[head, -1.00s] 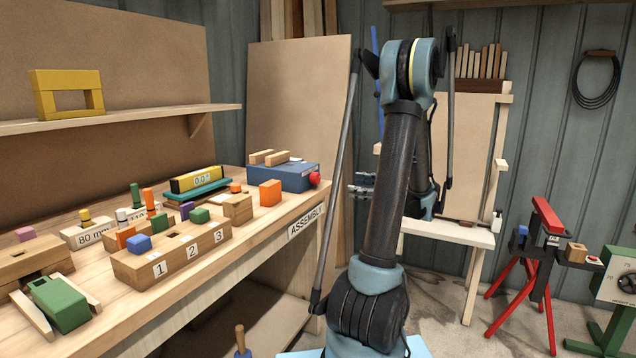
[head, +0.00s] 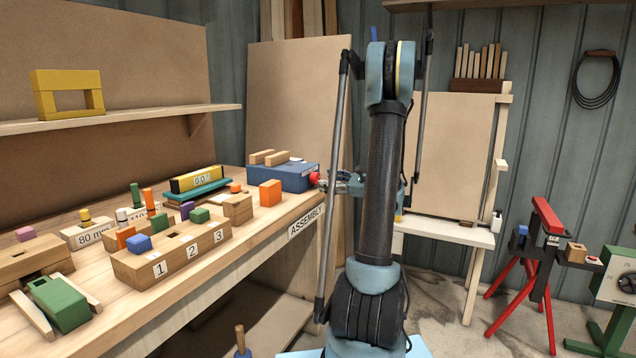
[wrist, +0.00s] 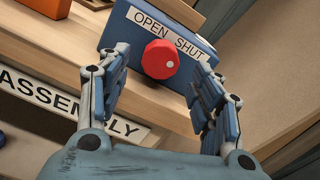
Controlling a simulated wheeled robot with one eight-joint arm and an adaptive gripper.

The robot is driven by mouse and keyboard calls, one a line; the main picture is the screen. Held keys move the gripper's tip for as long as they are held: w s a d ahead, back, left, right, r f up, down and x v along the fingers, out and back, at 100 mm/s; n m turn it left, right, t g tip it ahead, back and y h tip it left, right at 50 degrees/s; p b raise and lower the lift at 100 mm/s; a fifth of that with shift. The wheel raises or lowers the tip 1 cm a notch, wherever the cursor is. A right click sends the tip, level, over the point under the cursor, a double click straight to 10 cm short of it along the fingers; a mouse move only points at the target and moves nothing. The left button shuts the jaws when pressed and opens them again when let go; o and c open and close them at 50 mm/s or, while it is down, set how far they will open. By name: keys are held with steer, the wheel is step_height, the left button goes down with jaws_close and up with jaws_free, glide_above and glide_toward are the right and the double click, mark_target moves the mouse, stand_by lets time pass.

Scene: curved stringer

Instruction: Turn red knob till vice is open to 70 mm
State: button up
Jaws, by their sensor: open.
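The blue vice (head: 292,178) sits at the far right end of the workbench, with two wooden jaw blocks (head: 275,156) on top and a narrow gap between them. Its red knob (head: 314,178) faces right. In the wrist view the red knob (wrist: 158,58) has a pale dot at its lower right, below the label "OPEN SHUT" (wrist: 165,32) on the blue vice face (wrist: 122,32). My gripper (wrist: 160,62) is open, one finger on each side of the knob; I cannot tell whether they touch it. In the head view my gripper (head: 333,180) is just right of the knob.
An orange block (head: 270,193) stands on the bench left of the vice. The bench front edge carries an "ASSEMBLY" label (head: 304,222), close below my gripper. A numbered wooden block (head: 175,262) with coloured pieces stands nearer. Right of the bench is open floor (head: 440,300).

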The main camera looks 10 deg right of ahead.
mark_target(318, 179)
steer(key=shift+x, duration=2.6)
steer(key=c, duration=1.1)
